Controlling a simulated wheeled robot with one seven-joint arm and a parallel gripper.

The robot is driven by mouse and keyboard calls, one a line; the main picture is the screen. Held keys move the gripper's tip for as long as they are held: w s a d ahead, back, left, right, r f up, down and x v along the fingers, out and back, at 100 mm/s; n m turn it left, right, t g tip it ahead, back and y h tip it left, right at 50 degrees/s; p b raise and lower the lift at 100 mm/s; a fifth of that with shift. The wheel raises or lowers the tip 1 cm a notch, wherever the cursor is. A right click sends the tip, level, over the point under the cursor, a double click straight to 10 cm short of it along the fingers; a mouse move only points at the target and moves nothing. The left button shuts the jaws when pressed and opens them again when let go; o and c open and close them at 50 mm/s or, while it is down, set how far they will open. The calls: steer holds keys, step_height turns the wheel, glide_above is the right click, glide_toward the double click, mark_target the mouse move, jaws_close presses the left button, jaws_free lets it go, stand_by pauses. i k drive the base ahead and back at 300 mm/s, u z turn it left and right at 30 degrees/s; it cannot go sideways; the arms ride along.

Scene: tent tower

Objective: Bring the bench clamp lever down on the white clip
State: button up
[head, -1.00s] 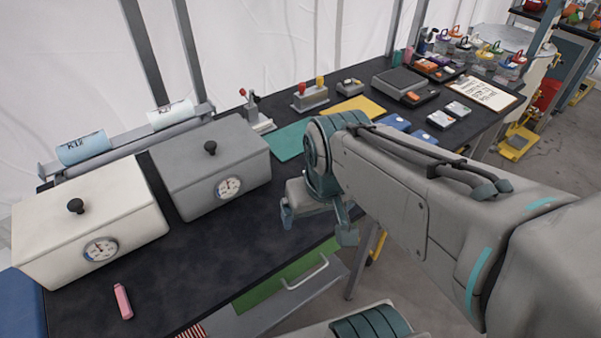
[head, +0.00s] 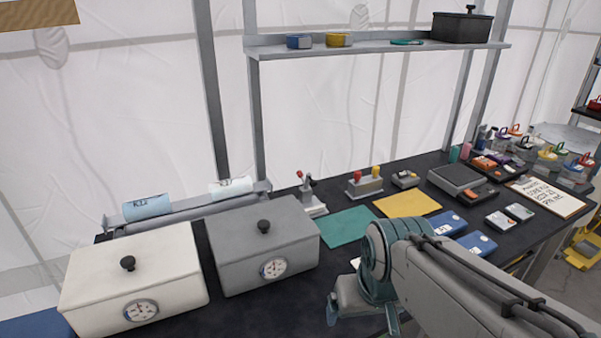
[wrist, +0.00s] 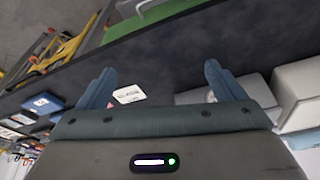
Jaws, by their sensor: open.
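In the head view, the bench clamp (head: 308,190) stands upright at the back of the dark bench, behind the grey box. Its red-tipped lever (head: 299,175) points up. A pale piece (head: 315,208) lies at the clamp's foot; I cannot tell whether it is the white clip or the clamp's base. My gripper (head: 362,318) is open, in front of and to the right of the clamp, well apart from it. In the wrist view, my gripper's (wrist: 160,85) two blue-grey fingers are spread with nothing held. A small white item with dark marks (wrist: 128,94) shows beyond them.
A white box (head: 130,285) and a grey box (head: 262,248), each with knob and dial, stand at the left. A red-and-yellow-knobbed device (head: 365,186) stands right of the clamp. A teal mat (head: 347,225) lies in front. A shelf (head: 380,50) hangs above.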

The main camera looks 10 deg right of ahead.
mark_target(309, 180)
steer(key=u, duration=2.25)
steer(key=k, duration=1.15)
steer(key=z, duration=1.6)
steer(key=i, duration=0.5)
steer(key=z, duration=0.05)
